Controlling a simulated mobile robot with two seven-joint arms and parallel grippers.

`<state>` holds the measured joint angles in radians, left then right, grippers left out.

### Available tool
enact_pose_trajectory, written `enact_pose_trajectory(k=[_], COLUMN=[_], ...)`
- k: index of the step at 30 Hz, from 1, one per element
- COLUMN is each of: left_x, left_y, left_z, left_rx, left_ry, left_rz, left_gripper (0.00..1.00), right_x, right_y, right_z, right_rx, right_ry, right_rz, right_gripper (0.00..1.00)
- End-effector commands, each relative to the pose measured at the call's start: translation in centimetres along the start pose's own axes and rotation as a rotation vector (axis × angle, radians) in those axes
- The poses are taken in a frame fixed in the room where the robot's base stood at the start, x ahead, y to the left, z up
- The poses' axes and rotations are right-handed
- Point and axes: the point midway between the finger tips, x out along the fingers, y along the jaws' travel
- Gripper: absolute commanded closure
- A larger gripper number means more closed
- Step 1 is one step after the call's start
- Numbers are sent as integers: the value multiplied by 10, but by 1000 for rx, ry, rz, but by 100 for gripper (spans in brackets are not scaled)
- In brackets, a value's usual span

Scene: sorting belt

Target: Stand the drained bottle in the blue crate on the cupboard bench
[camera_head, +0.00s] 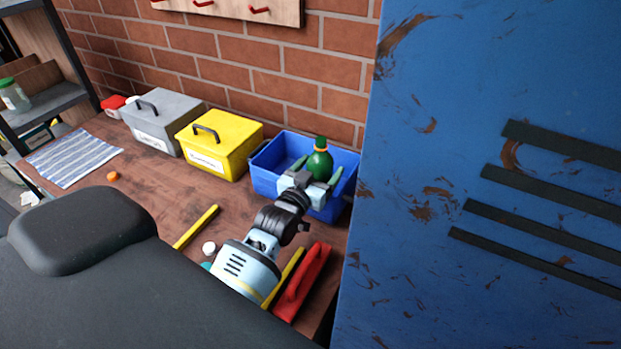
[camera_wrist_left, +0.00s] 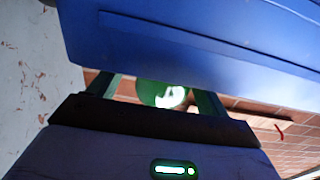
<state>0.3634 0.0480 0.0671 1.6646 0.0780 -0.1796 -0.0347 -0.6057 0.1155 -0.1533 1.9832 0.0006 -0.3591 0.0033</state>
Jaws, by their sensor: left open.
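The green bottle (camera_head: 320,161), with an orange band near its cap, stands about upright in the blue crate (camera_head: 268,180) on the bench (camera_head: 170,190). The crate wall and gripper hide its lower part. My left gripper (camera_head: 317,178) reaches over the crate's near side, its open fingers on either side of the bottle. In the left wrist view the bottle (camera_wrist_left: 160,92) shows a white patch between the fingers, below the blue crate wall (camera_wrist_left: 190,42). I cannot tell whether a finger touches it. My right gripper is out of view.
A yellow box (camera_head: 218,150) stands left of the crate, with a grey box (camera_head: 163,118) beyond it. A large blue panel (camera_head: 470,120) rises close on the right. A red tool (camera_head: 302,282) and yellow bar (camera_head: 196,227) lie in front. A striped cloth (camera_head: 73,160) lies far left.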

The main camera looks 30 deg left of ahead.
Motion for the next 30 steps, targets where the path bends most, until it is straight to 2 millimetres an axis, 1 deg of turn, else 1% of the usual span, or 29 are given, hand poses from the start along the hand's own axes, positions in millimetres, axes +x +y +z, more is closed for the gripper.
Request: enact_pose_trajectory(k=[1,6,10,15,21,30], left_x=[-8,-35,-54,-74,-85,-86], left_y=[0,0,0,0,0,0], left_z=[-6,-6,-6,-4,-2,-1], left_rx=[-1,-1,-1,0,0,0], left_ry=[6,6,6,6,2,1], left_rz=[0,0,0,0,0,0], left_gripper=[22,22,22,22,22,22], right_x=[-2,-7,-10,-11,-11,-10], right_y=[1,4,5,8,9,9], right_z=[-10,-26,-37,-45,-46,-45], right_rx=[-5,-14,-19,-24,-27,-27], right_ry=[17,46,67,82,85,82], right_rz=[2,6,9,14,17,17], right_gripper=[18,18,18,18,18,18])
